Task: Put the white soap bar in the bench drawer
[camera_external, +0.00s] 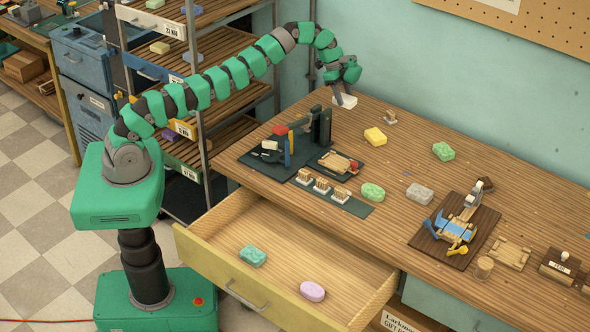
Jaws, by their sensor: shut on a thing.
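The white soap bar (344,101) is at the back left of the bench, near the wall. My gripper (344,92) points down and is shut on the white soap bar. I cannot tell whether the bar touches the bench top or is just above it. The bench drawer (300,243) is pulled open at the front of the bench. A teal soap (252,256) and a lilac soap (312,291) lie in it, with bare wood around them.
On the bench (395,215) are a press on a dark mat (255,163), yellow (375,137), green (443,151), light green (373,192) and grey (419,194) soaps, and a tool board (430,240). A shelf rack (203,120) stands left of the bench.

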